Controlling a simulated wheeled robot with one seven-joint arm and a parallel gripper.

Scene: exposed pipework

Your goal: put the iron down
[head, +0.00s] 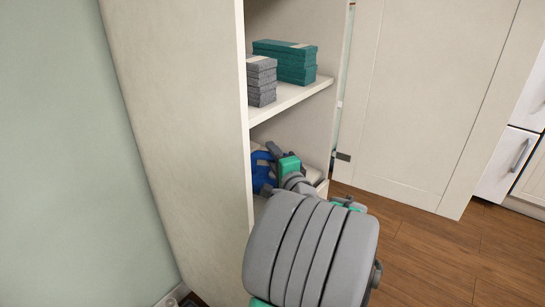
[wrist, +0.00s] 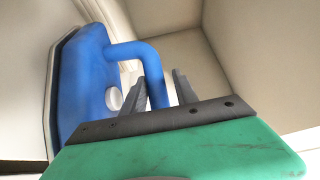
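The blue iron (wrist: 82,85) stands at the left of the wrist view, its pale soleplate edge facing left and its curved blue handle (wrist: 150,58) reaching right. In the head view the iron (head: 262,172) shows inside the cabinet's lower compartment, partly hidden by my gripper and arm. My gripper (wrist: 160,82) is at the handle, with one dark finger on each side of its lower end. A pale gap shows between the handle and the right finger, so the fingers look open. Whether the left finger touches the handle is unclear. The iron's base contact is hidden.
The cabinet's upper shelf (head: 290,98) holds grey folded cloths (head: 262,82) and green ones (head: 285,62). The cabinet side wall (head: 185,130) stands close left of my arm. A cabinet door (head: 420,90) hangs open at right. Wooden floor (head: 430,255) is clear there.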

